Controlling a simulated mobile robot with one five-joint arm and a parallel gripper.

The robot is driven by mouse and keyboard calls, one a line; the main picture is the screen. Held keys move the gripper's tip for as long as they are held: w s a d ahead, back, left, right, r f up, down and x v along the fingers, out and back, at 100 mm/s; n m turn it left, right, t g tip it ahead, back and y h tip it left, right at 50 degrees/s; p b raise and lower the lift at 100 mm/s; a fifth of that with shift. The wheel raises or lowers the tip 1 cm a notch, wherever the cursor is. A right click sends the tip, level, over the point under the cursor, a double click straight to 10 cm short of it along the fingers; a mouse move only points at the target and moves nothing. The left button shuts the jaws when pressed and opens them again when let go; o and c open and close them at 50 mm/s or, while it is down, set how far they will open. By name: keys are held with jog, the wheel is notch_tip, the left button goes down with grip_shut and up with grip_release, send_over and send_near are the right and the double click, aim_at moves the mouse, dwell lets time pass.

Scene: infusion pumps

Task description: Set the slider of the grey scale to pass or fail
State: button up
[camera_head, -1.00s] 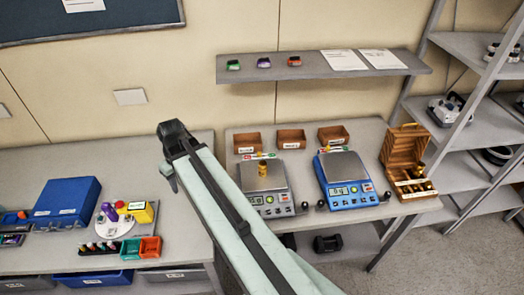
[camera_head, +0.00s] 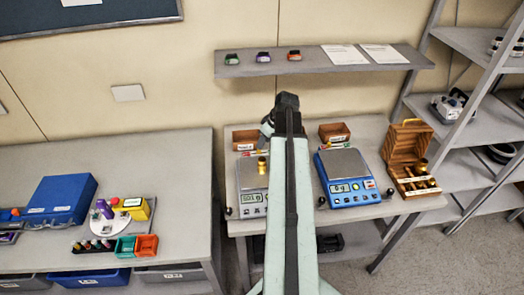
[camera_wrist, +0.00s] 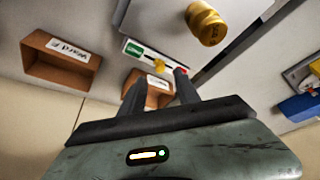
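The grey scale (camera_head: 250,182) stands on the bench with a brass weight (camera_head: 262,165) on its pan; its display seems to read about 501 g. Its slider strip (camera_wrist: 137,50) shows in the wrist view, green at the left end and red at the right. The yellow slider knob (camera_wrist: 160,65) sits between the two ends, near the middle. My gripper (camera_head: 267,129) is above the back right of the grey scale. In the wrist view my gripper (camera_wrist: 158,82) has its fingers apart and empty, with the knob appearing just beyond the gap. The brass weight also shows there (camera_wrist: 206,24).
The blue scale (camera_head: 345,178) stands to the right, reading 0 g, with an open wooden weight box (camera_head: 408,160) beyond it. Brown bins (camera_head: 245,139) line the bench's back; the middle one is hidden by my arm. A wall shelf (camera_head: 320,64) hangs above.

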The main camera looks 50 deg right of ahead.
aim_at(261, 154)
jog(key=b+x, duration=0.3)
jog(key=x, duration=0.2)
jog(key=shift+f, duration=0.1)
jog(key=shift+s, duration=0.1)
grip_shut()
dwell(1.1)
